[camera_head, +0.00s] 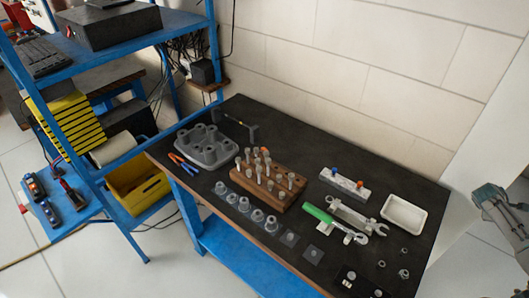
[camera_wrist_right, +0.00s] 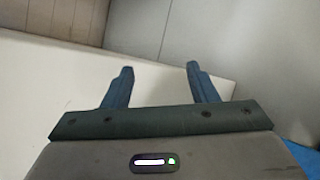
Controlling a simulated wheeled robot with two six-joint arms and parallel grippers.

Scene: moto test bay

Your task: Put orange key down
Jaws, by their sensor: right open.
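Part of my right arm (camera_head: 498,212) shows at the right edge of the head view, off the bench and well away from the orange piece. My left gripper is not in view.
The bench (camera_head: 300,135) carries a wooden block (camera_head: 262,192) with several upright pieces, a grey holder (camera_head: 207,148), pliers (camera_head: 183,163), a green-handled tool (camera_head: 318,214), wrenches and a white tray (camera_head: 404,215). A blue shelf rack (camera_head: 183,20) stands at left.

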